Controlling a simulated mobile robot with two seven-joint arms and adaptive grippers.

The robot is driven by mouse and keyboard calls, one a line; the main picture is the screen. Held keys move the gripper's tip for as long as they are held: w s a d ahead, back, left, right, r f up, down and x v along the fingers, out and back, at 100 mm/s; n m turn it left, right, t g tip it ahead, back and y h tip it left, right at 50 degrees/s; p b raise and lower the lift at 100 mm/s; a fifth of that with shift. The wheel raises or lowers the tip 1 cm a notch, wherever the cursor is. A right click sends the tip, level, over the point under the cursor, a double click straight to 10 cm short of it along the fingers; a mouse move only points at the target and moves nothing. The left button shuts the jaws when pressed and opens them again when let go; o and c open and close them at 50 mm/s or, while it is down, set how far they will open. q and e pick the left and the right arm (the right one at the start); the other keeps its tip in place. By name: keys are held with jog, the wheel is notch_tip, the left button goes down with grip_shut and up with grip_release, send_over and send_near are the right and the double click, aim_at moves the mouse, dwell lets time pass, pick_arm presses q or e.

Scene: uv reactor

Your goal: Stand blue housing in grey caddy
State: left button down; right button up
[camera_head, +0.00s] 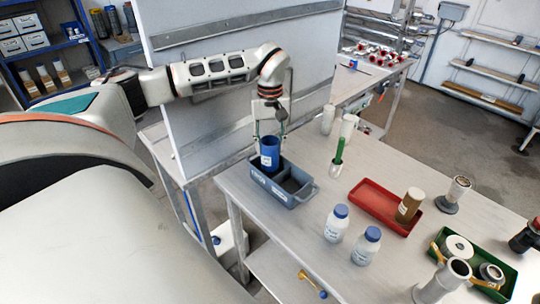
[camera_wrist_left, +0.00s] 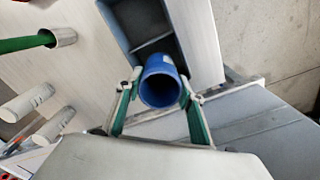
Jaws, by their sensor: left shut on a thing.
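The blue housing (camera_head: 270,153) is an open-topped tube with a pale label, standing upright. My left gripper (camera_head: 269,137) is shut on it near its top, with one finger on each side. The grey caddy (camera_head: 299,201) stands at the table's near left edge and has compartments. The housing is in or just above its far left compartment; its lower end is hidden, so I cannot tell whether it touches the floor. In the left wrist view, the housing (camera_wrist_left: 160,86) sits between the fingers, with the caddy (camera_wrist_left: 187,40) beyond it. My right gripper is not in view.
Two white bottles with blue caps (camera_head: 336,222) stand right of the caddy. A red tray (camera_head: 375,210) with a brown cylinder (camera_head: 409,205) lies behind them. A green-topped tube (camera_head: 338,158) and pale cylinders (camera_head: 328,119) stand at the back. A green tray (camera_head: 505,261) is at right.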

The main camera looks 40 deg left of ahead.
aim_at(270, 154)
pick_arm(q)
notch_tip(270, 154, down, 4)
jog(key=shift+f, duration=0.1)
dwell(0.4)
jog(key=c, duration=1.6)
grip_release()
jog(key=shift+f, duration=0.1)
jog(key=shift+r, duration=0.3)
notch_tip(270, 154, up, 12)
jog(key=shift+f, duration=0.15)
